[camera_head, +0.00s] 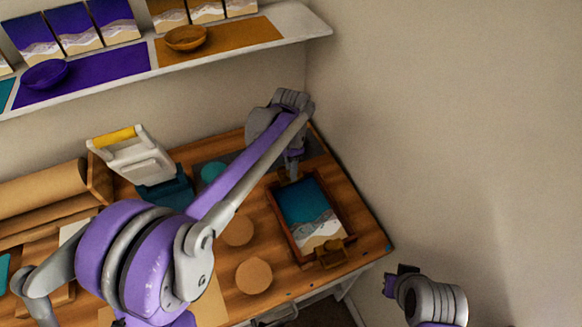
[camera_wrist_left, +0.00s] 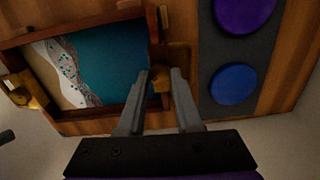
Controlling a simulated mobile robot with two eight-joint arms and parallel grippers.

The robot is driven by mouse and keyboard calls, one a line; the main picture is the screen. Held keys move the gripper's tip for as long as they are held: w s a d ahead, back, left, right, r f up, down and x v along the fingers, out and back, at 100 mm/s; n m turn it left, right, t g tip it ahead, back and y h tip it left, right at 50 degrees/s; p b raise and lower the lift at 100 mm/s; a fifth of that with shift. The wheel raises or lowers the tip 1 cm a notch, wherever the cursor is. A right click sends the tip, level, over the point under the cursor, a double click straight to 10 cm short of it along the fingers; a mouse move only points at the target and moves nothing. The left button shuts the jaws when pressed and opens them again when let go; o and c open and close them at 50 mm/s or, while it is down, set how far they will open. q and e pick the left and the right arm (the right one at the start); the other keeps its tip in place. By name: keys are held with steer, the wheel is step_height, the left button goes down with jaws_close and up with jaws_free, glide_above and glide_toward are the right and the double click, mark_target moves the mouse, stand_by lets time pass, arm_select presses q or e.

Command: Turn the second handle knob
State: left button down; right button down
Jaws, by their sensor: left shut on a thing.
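A wooden tray frame (camera_head: 283,228) on the table holds a teal, white and sand beach picture (camera_head: 310,210). One brown handle knob (camera_head: 332,252) is on its near side; it also shows at the left of the left wrist view (camera_wrist_left: 30,92). The other handle knob (camera_wrist_left: 163,84) is on the opposite side. My left gripper (camera_wrist_left: 162,72) is shut on that knob, one finger on each side. In the head view my left gripper (camera_head: 291,172) covers this knob. Part of my right gripper (camera_head: 394,282) shows off the table at the lower right; its fingers are unclear.
Purple (camera_wrist_left: 245,12) and blue (camera_wrist_left: 233,85) discs lie on a dark strip beside the tray. Brown discs (camera_head: 254,276) lie left of it. A white device with a yellow handle (camera_head: 116,136) stands farther left. A wall shelf (camera_head: 300,22) holds bowls and pictures.

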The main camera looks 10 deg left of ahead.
arm_select(q)
steer(key=m, duration=0.5)
steer(key=shift+m, duration=0.3)
stand_by(0.4)
steer(key=c, duration=0.6)
jaws_free()
step_height(320, 180, up, 11)
steer(key=shift+f+p, duration=0.1)
steer(key=shift+p, duration=0.35)
